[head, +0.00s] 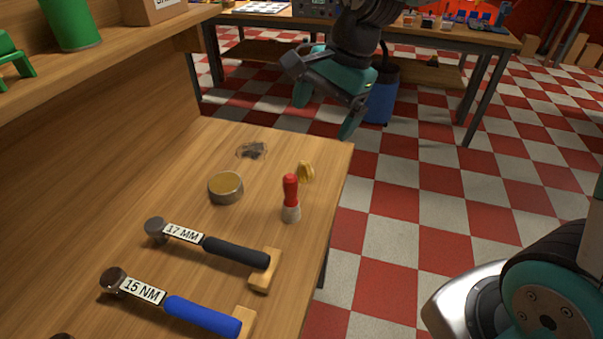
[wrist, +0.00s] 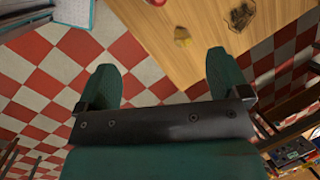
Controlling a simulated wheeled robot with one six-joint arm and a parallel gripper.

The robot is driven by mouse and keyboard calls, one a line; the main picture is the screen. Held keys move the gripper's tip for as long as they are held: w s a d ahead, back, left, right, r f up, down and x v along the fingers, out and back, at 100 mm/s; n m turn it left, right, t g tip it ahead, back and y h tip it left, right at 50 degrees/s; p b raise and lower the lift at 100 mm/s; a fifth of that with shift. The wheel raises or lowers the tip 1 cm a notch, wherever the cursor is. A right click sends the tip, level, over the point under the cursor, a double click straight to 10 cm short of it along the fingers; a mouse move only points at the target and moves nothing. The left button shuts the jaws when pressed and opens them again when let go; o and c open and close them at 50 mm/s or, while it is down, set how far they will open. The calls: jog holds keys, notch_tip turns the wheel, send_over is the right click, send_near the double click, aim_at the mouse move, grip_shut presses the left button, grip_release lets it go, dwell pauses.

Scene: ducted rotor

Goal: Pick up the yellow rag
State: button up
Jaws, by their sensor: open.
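The yellow rag (head: 305,172) is a small crumpled lump on the wooden bench, near its right edge and just behind a red-topped bottle (head: 290,199). In the wrist view the rag (wrist: 182,37) lies ahead of my fingers, between their lines and nearer the right one. My gripper (head: 328,108) is open and empty, above and beyond the bench's far right corner, apart from the rag. In the wrist view both teal fingers of my gripper (wrist: 162,62) are spread wide, with floor and bench edge between them.
A shelf (head: 110,48) overhangs the left. Another table (head: 450,39) stands behind.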

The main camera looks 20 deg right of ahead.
aim_at(307, 163)
jog(key=w+d+f+m, duration=0.5)
jog(key=w+f+m, duration=0.1)
jog(key=w+m, duration=0.45)
jog(key=shift+m+h, duration=0.3)
jog(key=shift+m, duration=0.05)
jog(key=x, duration=1.1)
jog(key=shift+s+d+f+p, duration=0.1)
jog(key=shift+s+d+p, duration=0.05)
jog(key=shift+s+p, duration=0.2)
jog(key=shift+a+p+x, duration=0.1)
jog(key=shift+p+x, duration=0.3)
jog(key=shift+x, duration=1.1)
jog(key=shift+a+p+x, duration=0.15)
jog(key=shift+p+x, duration=0.2)
jog(key=shift+x, duration=1.2)
jog(key=c, duration=1)
